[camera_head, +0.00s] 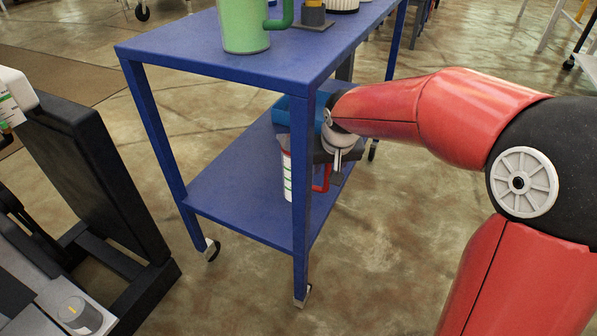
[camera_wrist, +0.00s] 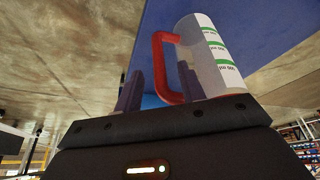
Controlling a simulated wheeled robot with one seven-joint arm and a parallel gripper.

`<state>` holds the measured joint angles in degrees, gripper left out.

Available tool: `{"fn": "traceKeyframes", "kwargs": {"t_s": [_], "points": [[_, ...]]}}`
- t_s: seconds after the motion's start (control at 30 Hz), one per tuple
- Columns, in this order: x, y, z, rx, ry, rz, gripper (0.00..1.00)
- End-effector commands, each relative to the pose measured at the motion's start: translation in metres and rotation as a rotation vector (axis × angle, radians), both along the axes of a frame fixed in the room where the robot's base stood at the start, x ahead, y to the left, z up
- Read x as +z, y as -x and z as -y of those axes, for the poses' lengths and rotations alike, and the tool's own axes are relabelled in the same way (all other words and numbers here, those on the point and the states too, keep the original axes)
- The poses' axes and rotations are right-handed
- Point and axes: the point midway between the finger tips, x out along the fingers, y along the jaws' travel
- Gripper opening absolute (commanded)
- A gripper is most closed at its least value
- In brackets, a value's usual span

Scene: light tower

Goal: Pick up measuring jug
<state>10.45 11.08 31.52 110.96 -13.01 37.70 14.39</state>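The measuring jug (camera_head: 287,178) is white with green graduation marks and a red handle. It stands on the lower shelf of the blue cart, partly hidden behind a cart leg and my gripper. In the wrist view the jug (camera_wrist: 212,60) fills the upper right, its handle facing me. My gripper (camera_wrist: 159,80) is open, one finger on each side of the red handle. I cannot tell whether either finger touches it. In the head view my gripper (camera_head: 328,157) reaches in at the cart's right side, at the handle, and its fingers are hard to make out.
The blue cart (camera_head: 205,62) has a top above the shelf and a leg (camera_head: 301,220) close to the jug. A blue container (camera_head: 283,112) is behind the jug. A green jug (camera_head: 243,25) stands on top. Bare floor (camera_head: 400,240) lies right of the cart.

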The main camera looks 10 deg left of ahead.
Motion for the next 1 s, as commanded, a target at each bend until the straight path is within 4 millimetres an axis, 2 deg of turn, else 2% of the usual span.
{"fn": "traceKeyframes", "kwargs": {"t_s": [0.03, 0.2, 0.47, 0.57, 0.8, 1.0], "points": [[-0.013, -0.002, -0.001, 0.0, -0.001, -0.003, 0.4], [-0.03, -0.009, -0.003, 0.0, -0.001, -0.001, 0.4], [-0.032, -0.011, -0.003, -0.001, 0.0, 0.0, 0.4], [-0.032, -0.011, -0.003, -0.001, 0.0, 0.0, 0.31], [-0.032, -0.01, -0.003, -0.001, 0.0, 0.0, 0.0], [-0.031, -0.011, -0.003, -0.001, -0.001, 0.001, 0.0]]}}
